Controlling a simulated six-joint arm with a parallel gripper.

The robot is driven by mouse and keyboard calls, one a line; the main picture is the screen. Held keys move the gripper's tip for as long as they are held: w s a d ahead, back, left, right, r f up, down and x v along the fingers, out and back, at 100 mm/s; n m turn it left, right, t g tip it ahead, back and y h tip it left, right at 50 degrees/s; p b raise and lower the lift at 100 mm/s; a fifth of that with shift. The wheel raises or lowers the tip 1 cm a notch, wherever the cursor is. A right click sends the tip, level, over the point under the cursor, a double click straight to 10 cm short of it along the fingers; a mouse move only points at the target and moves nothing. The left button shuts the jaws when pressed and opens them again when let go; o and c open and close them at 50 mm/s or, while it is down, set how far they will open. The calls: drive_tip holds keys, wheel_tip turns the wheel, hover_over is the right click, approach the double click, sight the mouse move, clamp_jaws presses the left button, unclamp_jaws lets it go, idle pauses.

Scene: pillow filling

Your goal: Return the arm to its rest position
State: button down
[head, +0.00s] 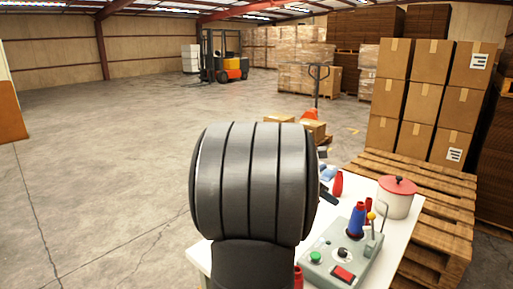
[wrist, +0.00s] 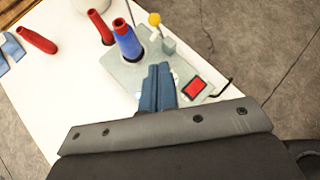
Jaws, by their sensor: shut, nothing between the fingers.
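My gripper (wrist: 158,88) shows in the wrist view as two blue-grey fingers pressed together, shut and empty. In that view it lies in front of the grey-green control box (wrist: 125,74), left of its red button (wrist: 194,87). I cannot tell its height above the box. In the head view, a large dark ribbed part of my arm fills the middle, and the gripper itself does not show. The control box there (head: 318,268) carries a green button (head: 315,257), a red button (head: 343,274) and a blue cone (head: 356,220).
The white table (head: 362,187) also holds a pot with a red lid (head: 394,203) and red cones, one (wrist: 37,40) lying on its side. Wooden pallets (head: 425,200) with stacked cartons (head: 418,100) stand at the right. The concrete floor at the left is open.

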approach(370, 215)
wheel_tip(370, 215, down, 4)
drive_tip(key=d, duration=0.5)
drive_tip(key=shift+d+r, duration=0.1)
drive_tip(key=shift+d, duration=0.1)
drive_tip(key=shift+w+d, duration=0.1)
drive_tip(key=shift+d, duration=0.05)
drive_tip(key=shift+f, duration=0.25)
drive_tip(key=c, duration=2.1)
unclamp_jaws()
